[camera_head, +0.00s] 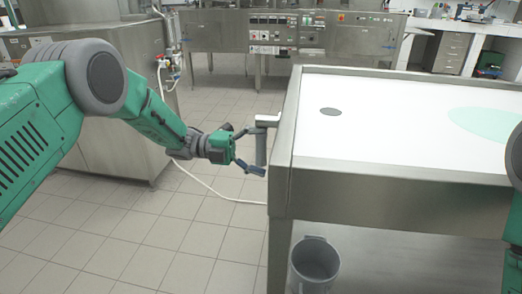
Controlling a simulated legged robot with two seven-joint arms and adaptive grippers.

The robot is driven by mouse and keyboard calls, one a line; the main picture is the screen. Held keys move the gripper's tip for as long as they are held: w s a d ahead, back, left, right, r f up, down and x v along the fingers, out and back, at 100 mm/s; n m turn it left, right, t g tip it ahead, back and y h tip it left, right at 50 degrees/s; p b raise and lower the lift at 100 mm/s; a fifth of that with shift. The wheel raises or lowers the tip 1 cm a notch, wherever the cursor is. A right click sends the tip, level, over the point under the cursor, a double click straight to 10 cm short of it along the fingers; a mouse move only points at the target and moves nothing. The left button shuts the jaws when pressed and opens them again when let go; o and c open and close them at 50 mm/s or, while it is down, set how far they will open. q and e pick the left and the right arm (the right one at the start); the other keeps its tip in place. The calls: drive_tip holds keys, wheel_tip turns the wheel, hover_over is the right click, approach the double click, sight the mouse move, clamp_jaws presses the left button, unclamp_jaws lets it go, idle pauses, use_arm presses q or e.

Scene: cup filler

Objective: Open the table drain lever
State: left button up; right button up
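The drain lever (261,147) is a grey handle hanging upright below a short bracket at the left side of the table (390,186). My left gripper (249,151) reaches in from the left at the lever. Its two dark fingers are spread apart, one near the upper part of the lever and one near its lower end. I cannot tell whether they touch it. A dark round drain (330,111) shows in the white table top near the lever side. My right gripper is not in view; only parts of my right arm show at the right edge.
A pale green patch (485,124) lies on the table top at the right. A grey bucket (314,262) stands under the table's left end. A white hose (208,187) runs along the tiled floor. Steel cabinets stand behind and at left.

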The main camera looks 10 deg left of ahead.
use_arm(q)
drive_tip(key=shift+r, duration=0.2)
drive_tip(key=shift+a, duration=0.25)
drive_tip(key=a, duration=1.1)
drive_tip(key=shift+s+a+f, duration=0.15)
drive_tip(key=shift+s+a, duration=0.1)
drive_tip(key=shift+a, duration=0.05)
drive_tip(key=shift+s, duration=0.1)
